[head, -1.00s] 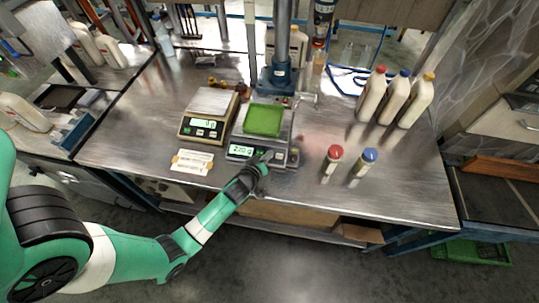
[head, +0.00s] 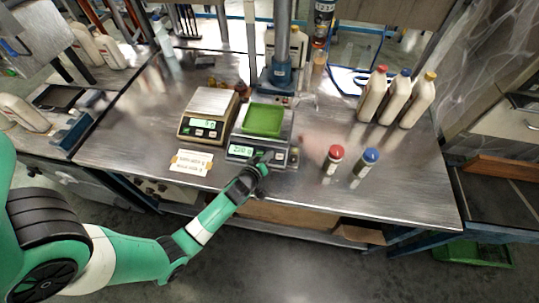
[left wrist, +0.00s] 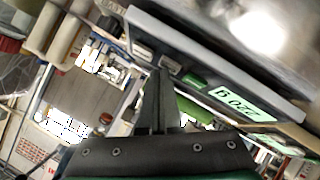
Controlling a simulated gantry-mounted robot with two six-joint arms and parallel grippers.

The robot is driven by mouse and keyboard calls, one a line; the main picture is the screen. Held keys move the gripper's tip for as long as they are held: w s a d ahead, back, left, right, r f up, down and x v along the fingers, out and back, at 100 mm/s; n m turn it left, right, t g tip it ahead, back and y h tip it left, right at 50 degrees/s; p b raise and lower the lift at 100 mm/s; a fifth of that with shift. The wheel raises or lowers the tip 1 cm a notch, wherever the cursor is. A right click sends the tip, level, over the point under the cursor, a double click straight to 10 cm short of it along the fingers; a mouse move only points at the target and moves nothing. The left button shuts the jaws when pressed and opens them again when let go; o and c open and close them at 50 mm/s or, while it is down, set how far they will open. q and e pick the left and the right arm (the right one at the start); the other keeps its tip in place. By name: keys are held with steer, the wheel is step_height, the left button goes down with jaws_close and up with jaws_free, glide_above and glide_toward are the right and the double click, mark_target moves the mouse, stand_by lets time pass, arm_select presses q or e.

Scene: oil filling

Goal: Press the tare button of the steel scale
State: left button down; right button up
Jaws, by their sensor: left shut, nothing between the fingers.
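The steel scale (head: 243,150) stands near the front edge of the bench with a green tray (head: 263,120) on its pan. Its lit green display reads about 220 g, and it shows upside down in the left wrist view (left wrist: 240,101). My left gripper (head: 266,161) is shut and empty at the scale's front panel, to the right of the display. In the left wrist view its fingers (left wrist: 158,100) point at the panel beside the buttons (left wrist: 194,80). I cannot tell whether the tips touch a button. My right gripper is not in view.
A beige scale (head: 207,115) stands left of the steel scale, with a paper label (head: 192,162) in front. A red-capped bottle (head: 333,160) and a blue-capped bottle (head: 363,163) stand to the right. Several white jugs (head: 395,98) stand at the back right.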

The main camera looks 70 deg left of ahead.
arm_select(q)
steer(key=shift+f, duration=0.15)
stand_by(0.3)
steer(key=shift+s+d+r+p, duration=0.1)
steer(key=shift+r+p, duration=0.15)
steer(key=shift+r, duration=0.15)
steer(key=shift+s+d+r+p, duration=0.1)
steer(key=shift+r+p, duration=0.15)
steer(key=shift+r, duration=0.15)
steer(key=r+p, duration=0.1)
steer(key=d+r+p, duration=0.1)
steer(key=r, duration=0.1)
steer(key=r+p, duration=0.1)
steer(key=p, duration=0.1)
steer(key=shift+s+d+r, duration=0.2)
steer(key=shift+s+r, duration=0.15)
steer(key=shift+s, duration=0.05)
stand_by(0.3)
